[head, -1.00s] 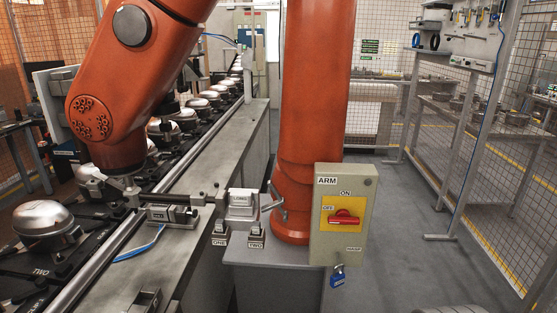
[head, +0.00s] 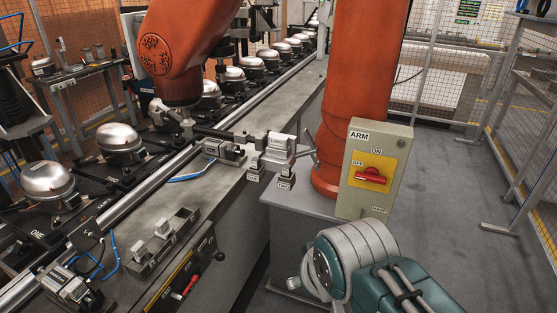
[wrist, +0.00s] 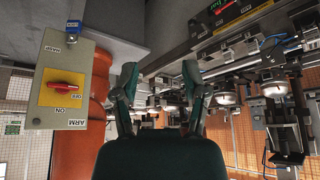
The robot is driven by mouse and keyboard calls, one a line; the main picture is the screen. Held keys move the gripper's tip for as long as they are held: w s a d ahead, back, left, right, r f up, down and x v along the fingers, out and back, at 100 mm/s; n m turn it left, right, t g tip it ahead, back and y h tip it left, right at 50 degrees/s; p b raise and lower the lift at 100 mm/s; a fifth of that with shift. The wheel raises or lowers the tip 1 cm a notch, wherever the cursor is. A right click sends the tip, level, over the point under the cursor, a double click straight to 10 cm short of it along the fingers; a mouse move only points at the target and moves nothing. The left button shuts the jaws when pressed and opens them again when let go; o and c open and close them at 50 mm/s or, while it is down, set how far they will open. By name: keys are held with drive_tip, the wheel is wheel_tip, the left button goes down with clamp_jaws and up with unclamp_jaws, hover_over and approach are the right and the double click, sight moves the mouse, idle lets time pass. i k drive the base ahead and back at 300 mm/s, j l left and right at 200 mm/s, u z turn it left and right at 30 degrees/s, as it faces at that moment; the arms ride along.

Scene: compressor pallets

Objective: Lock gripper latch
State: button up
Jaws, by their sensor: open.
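I cannot tell for sure which part is the gripper latch. A small metal lever (head: 309,145) stands beside a silver block (head: 280,150), which sits on two small blocks by the foot of the orange column (head: 352,95). The wrist picture is upside down. In the head view my teal arm is at lower right; the fingers are not visible there.
The ARM switch box (head: 375,170) stands right of the column, its red knob (head: 370,176) on yellow. A blue padlock (wrist: 76,27) shows on it in the wrist view. Silver compressors (head: 118,143) line the conveyor. Floor at right (head: 470,220) is clear; mesh fencing lies beyond.

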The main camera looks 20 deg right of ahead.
sight(314, 149)
drive_tip(key=l+u, duration=0.15)
drive_tip(key=l, duration=0.25)
drive_tip(key=k+l+u, duration=0.1)
drive_tip(key=l, duration=0.3)
drive_tip(key=k+l+u, duration=0.15)
drive_tip(key=l, duration=0.25)
drive_tip(key=l+u, duration=0.15)
drive_tip(key=l, duration=0.25)
drive_tip(key=k+l+u, duration=0.1)
drive_tip(key=l, duration=0.3)
drive_tip(key=k+l, duration=0.15)
drive_tip(key=k, duration=0.25)
drive_tip(key=k+l, duration=0.15)
drive_tip(key=k, duration=0.25)
drive_tip(key=i+j+u, duration=0.15)
drive_tip(key=i, duration=0.3)
drive_tip(key=i+u, duration=0.2)
drive_tip(key=i, duration=0.2)
drive_tip(key=i+j, duration=0.05)
